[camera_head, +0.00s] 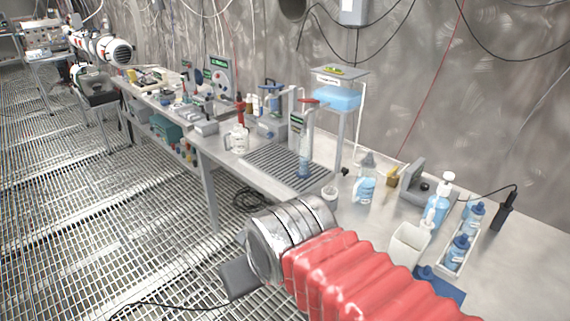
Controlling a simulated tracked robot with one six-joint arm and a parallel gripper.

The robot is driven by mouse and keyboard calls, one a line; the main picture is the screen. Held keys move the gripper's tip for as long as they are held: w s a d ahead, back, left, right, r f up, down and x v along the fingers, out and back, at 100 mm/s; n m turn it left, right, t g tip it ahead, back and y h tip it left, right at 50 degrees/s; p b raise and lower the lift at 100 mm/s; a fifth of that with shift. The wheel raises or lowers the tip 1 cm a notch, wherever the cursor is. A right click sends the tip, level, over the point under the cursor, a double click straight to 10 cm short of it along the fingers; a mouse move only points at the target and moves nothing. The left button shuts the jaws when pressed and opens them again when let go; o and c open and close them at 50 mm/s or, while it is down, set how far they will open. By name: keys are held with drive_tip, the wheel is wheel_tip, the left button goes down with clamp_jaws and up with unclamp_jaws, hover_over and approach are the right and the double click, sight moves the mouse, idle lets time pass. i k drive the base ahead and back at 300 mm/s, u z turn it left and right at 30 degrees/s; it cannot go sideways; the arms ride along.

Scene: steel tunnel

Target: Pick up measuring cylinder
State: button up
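A tall, slim, clear vessel that looks like the measuring cylinder (304,158) stands upright on the bench, at the right part of a dark ribbed mat (283,167). It holds some blue liquid near its bottom. My arm, with a red ribbed sleeve and a silver wrist, reaches in from the lower right. A grey flat part of my gripper (240,281) shows at the wrist's left end, in front of the bench edge and over the grating. The gripper is apart from the cylinder, nearer the camera. Its fingertips are not clear, and the wrist hides part of it.
A small white cup (329,193) and a blue-liquid bottle (366,182) stand right of the mat. A flask (237,138) stands at its left. A raised stand with a blue tank (338,96) is behind. Bottles and a white container (408,243) crowd the right.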

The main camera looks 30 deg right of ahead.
sight(304, 172)
drive_tip(key=u, duration=0.4)
drive_tip(key=k, duration=0.6)
drive_tip(key=u, duration=0.45)
drive_tip(key=i, duration=1.35)
drive_tip(key=z, duration=0.5)
drive_tip(key=i, duration=0.7)
drive_tip(key=z, duration=0.7)
drive_tip(key=i, duration=0.6)
drive_tip(key=z, duration=0.75)
drive_tip(key=i, duration=0.45)
drive_tip(key=z, duration=0.3)
